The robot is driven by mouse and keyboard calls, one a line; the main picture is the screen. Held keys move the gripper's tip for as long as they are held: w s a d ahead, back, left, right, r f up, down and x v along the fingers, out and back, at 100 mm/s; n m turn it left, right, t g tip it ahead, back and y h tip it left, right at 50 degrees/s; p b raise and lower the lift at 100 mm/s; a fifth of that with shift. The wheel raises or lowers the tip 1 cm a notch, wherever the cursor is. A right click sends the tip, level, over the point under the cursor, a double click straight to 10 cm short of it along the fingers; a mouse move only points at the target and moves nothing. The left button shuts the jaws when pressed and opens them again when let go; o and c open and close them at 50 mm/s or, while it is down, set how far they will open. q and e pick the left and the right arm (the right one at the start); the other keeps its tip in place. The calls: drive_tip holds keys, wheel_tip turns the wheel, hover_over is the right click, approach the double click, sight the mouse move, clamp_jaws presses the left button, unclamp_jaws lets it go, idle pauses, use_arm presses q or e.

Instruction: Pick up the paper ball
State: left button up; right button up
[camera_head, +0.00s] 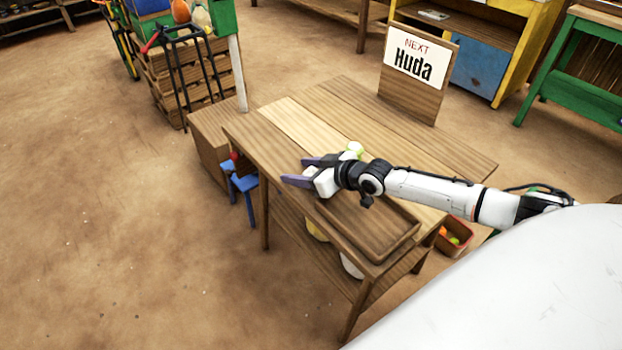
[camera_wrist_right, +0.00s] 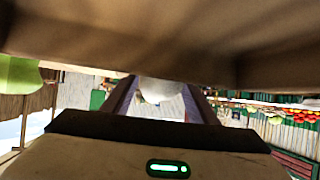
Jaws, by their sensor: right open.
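My right gripper (camera_head: 304,171) is over the left part of the wooden table, its two purple fingers spread apart and pointing left. A small white thing (camera_head: 311,171), likely the paper ball, shows between the fingers, mostly hidden by the gripper. In the right wrist view a rounded white thing (camera_wrist_right: 160,91) lies between the open fingers (camera_wrist_right: 160,100), against the brown surface across the top. I cannot tell whether the fingers touch it. My left gripper is not in view.
A wooden tray (camera_head: 385,241) lies on the table (camera_head: 300,125) below my right arm. A "NEXT Huda" sign (camera_head: 415,70) stands at the back edge. A blue stool (camera_head: 243,184) is at the left.

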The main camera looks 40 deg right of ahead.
drive_tip(key=c, duration=1.1)
drive_tip(key=shift+o, duration=0.2)
